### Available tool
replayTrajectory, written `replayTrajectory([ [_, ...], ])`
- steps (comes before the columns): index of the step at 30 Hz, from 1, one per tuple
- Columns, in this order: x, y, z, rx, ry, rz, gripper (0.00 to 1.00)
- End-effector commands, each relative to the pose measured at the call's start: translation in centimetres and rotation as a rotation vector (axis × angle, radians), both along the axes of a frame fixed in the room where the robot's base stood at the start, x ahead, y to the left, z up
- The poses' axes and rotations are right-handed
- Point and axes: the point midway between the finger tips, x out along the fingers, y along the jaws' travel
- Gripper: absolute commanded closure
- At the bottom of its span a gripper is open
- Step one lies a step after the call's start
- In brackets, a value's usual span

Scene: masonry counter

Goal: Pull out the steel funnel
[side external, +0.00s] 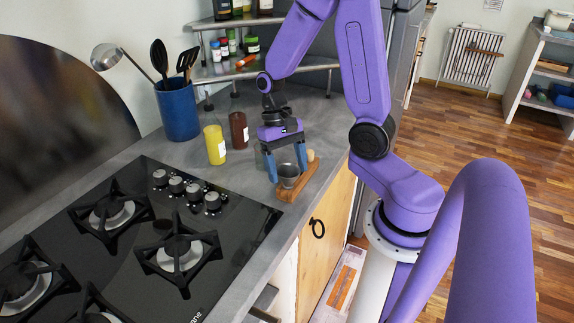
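The steel funnel (289,171) is a small grey metal cup shape, sitting upright in a wooden holder (293,193) near the counter's front edge. Its lower part is hidden by the holder. My gripper (288,176) points down over the funnel. Its two blue fingers are spread wide, one at the left and one at the right of the funnel's rim. I cannot tell whether either finger touches the rim.
A small light wooden piece (310,155) stands at the holder's far end. A yellow bottle (215,145), a brown bottle (239,130) and a blue utensil pot (178,110) stand behind to the left. The gas hob (130,250) lies at front left.

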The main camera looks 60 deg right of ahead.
Motion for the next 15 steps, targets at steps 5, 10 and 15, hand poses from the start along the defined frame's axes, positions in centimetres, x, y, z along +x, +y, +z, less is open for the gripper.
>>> replayTrajectory([
  [5, 0.00, 0.00, 0.00, 0.000, 0.000, 0.000, 0.81],
  [10, 0.01, 0.01, 0.00, 0.000, 0.000, 0.000, 0.81],
  [15, 0.02, 0.01, 0.10, 0.000, 0.000, 0.000, 0.82],
])
